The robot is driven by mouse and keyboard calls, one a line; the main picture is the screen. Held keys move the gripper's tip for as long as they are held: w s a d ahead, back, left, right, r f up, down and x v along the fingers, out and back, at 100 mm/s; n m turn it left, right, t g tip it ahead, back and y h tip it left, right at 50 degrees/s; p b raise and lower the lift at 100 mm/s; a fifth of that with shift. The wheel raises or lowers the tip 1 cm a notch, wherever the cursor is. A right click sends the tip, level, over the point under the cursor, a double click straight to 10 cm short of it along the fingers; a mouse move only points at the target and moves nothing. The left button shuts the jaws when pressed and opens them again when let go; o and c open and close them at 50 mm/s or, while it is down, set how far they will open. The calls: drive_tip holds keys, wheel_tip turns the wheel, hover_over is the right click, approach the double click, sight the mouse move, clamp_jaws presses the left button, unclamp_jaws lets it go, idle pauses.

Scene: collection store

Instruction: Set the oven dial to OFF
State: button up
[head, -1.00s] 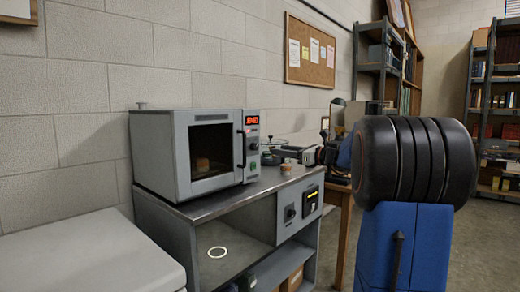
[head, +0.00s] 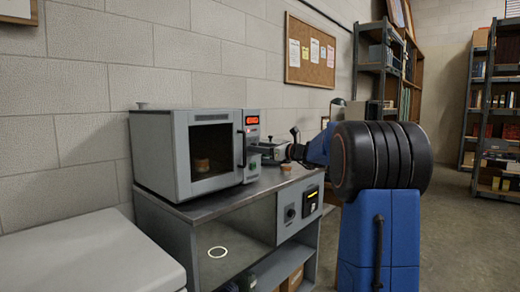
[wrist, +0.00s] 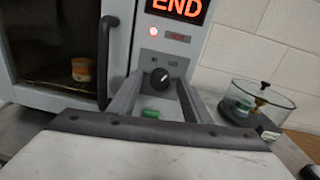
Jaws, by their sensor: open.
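The grey oven (head: 190,150) stands on a metal bench, its door closed. In the wrist view its display (wrist: 178,10) reads END in red, and a red lamp (wrist: 153,31) is lit beside a HOT label. The black round oven dial (wrist: 160,78) sits below, with small lettering above it that I cannot read surely; its setting is unclear. My gripper (wrist: 157,88) is open, with one finger on each side of the dial; contact is not clear.
A green button (wrist: 152,113) is just below the dial, between my fingers. The oven's door handle (wrist: 106,60) stands out close to my left finger. A brown jar (wrist: 82,70) is inside the oven. A clear round container (wrist: 255,100) is to the right.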

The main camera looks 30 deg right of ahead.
drive_tip(key=c, duration=1)
drive_tip(key=shift+c, duration=0.2)
drive_tip(key=n+h, duration=0.1)
drive_tip(key=n, duration=2.2)
drive_tip(key=shift+s+a, duration=0.1)
drive_tip(key=shift+f+h, duration=0.1)
drive_tip(key=shift+h, duration=0.2)
